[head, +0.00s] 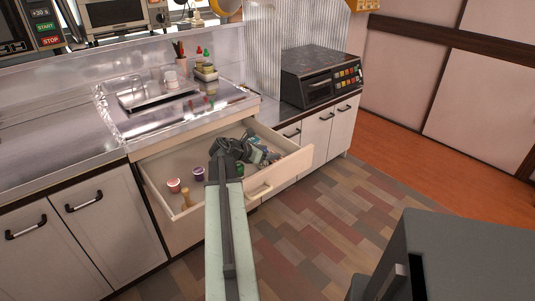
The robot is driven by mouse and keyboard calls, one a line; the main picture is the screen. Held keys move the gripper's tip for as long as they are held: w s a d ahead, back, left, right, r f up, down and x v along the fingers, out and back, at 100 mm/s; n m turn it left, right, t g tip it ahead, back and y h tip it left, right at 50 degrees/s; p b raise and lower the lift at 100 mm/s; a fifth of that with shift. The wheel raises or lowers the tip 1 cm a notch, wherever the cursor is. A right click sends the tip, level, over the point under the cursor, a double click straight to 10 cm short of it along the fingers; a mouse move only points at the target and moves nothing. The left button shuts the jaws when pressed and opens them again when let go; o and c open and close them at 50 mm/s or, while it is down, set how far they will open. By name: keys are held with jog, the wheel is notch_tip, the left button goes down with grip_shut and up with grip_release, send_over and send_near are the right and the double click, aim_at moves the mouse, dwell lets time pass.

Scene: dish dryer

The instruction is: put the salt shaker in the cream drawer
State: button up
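The cream drawer (158,212) is pulled open below the steel counter. My arm reaches over its front panel. My gripper (233,147) is over the inside of the drawer, toward its right half; its fingers are dark and small, and I cannot tell whether they are open or shut, or whether they hold anything. I cannot pick out the salt shaker for certain. Inside the drawer at the left are a pink cup-like item (174,185), a purple one (199,173) and a small tan wooden-looking item (186,198). Several mixed teal and grey items (260,151) lie at the right, partly hidden by my gripper.
A steel sink counter (130,131) with a dish rack (150,94) is above the drawer. Bottles in a caddy (205,72) stand behind. A dark toaster oven (318,77) is at the right. A grey block (470,250) fills the lower right; tiled floor (310,215) is clear between.

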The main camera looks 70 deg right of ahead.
jog(key=shift+r, duration=0.2)
jog(key=p+v, duration=0.6)
jog(key=v, duration=0.6)
jog(key=shift+s+a, duration=0.1)
